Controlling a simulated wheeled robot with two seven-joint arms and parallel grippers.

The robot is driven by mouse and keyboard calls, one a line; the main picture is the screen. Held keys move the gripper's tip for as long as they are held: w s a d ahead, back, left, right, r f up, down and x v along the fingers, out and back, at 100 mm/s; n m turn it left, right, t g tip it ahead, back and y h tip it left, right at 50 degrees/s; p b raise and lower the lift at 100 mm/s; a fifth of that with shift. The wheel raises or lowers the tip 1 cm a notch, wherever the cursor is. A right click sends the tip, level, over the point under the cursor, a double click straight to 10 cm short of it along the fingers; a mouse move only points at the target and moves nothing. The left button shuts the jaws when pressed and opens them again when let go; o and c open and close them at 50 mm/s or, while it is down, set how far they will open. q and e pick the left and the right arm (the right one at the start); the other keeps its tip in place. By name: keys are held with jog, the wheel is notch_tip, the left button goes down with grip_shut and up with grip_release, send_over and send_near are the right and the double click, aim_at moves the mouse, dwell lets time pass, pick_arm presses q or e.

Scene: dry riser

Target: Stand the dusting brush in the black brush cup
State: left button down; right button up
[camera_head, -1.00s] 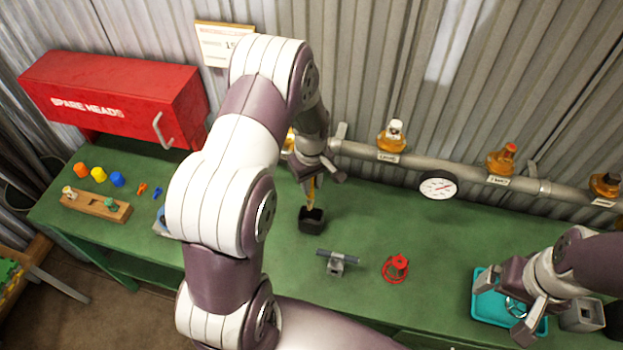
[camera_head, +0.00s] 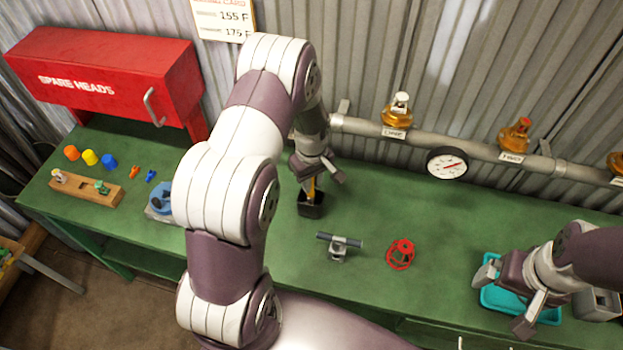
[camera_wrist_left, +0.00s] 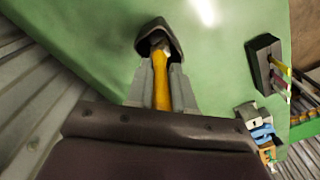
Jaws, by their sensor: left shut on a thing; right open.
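The black brush cup (camera_head: 309,207) stands on the green bench below my left gripper (camera_head: 314,180). My left gripper is shut on the yellow handle of the dusting brush (camera_head: 311,187), and the brush's lower end is inside the cup's mouth. In the left wrist view the yellow handle (camera_wrist_left: 161,85) lies between the fingers and its far end enters the dark cup (camera_wrist_left: 160,32). How deep the brush sits, and whether it touches the bottom, is hidden. My right gripper (camera_head: 503,300) is open over the teal tray (camera_head: 548,316) at the right.
A grey clamp-like fitting (camera_head: 339,246) and a red handwheel (camera_head: 400,254) stand right of the cup. A pipe with a gauge (camera_head: 446,164) and brass heads runs along the back. A red cabinet (camera_head: 110,75) and a wooden block (camera_head: 85,190) are at the left.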

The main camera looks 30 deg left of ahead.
pick_arm(q)
jog(key=c, duration=0.9)
grip_release()
notch_tip(320, 180, up, 13)
jog(key=shift+f+b, duration=0.15)
jog(key=shift+b, duration=0.95)
jog(key=shift+w+m, duration=0.15)
jog(key=shift+m, duration=0.25)
jog(key=s+d+m, duration=0.2)
jog(key=s+m, duration=0.1)
jog(key=s, duration=0.1)
jog(key=s+d+m+t, duration=0.1)
jog(key=s+d+m, duration=0.2)
jog(key=s+m, duration=0.1)
jog(key=s+d+r+m, duration=0.1)
jog(key=s+d+m, duration=0.2)
jog(key=s+m, duration=0.1)
jog(key=shift+s, duration=0.85)
